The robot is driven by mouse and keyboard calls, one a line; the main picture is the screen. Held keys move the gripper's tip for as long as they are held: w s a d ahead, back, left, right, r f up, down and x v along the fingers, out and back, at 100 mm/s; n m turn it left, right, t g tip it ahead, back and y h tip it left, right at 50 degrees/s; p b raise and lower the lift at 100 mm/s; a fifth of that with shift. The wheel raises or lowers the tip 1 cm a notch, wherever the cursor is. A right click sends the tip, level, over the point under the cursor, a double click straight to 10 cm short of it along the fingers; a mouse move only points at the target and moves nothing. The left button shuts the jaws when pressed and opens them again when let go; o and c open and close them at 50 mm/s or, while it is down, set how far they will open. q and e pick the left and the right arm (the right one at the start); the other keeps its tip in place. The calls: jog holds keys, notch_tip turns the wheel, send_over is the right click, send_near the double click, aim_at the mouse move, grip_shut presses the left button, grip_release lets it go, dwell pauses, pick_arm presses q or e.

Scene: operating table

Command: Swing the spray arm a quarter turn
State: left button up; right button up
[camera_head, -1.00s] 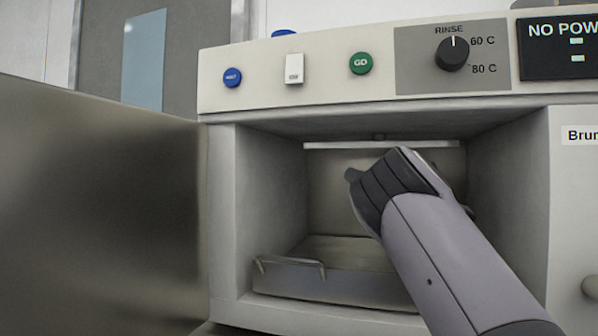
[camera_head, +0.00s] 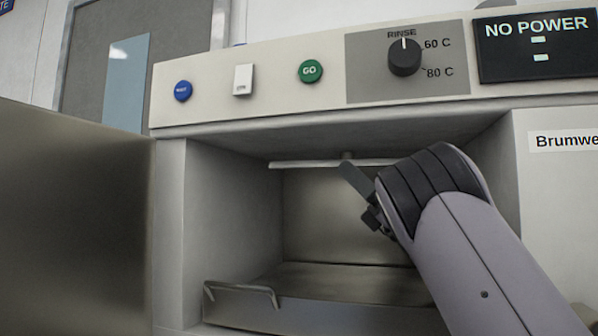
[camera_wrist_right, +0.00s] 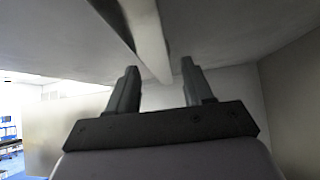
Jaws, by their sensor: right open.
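The spray arm (camera_head: 310,164) is a pale, thin bar under the ceiling of the open washer chamber, running across its width. A small hub (camera_head: 346,156) joins it to the ceiling. My right gripper (camera_head: 355,184) is inside the chamber, just below the bar, with its fingers pointing up; my wrist hides the bar's right end. I cannot tell whether the bar is at fingertip depth. My left gripper is not in view.
A metal rack (camera_head: 240,297) lies on the chamber floor. The open door (camera_head: 70,220) stands at the left. Above the opening is a panel with a blue button (camera_head: 183,91), a white switch (camera_head: 243,79), a green GO button (camera_head: 310,71), a rinse knob (camera_head: 405,57) and a NO POWER display (camera_head: 537,45).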

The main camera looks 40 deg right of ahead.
jog(key=shift+w+a+r+p, duration=0.15)
jog(key=shift+w+a, duration=0.85)
jog(key=shift+w, duration=0.55)
jog(key=shift+w+a+r+p, duration=0.1)
jog(key=shift+w+a, duration=0.9)
jog(key=shift+w, duration=0.55)
jog(key=shift+w+a+r+p, duration=0.15)
jog(key=shift+w+a, duration=0.85)
jog(key=shift+w, duration=0.55)
grip_shut()
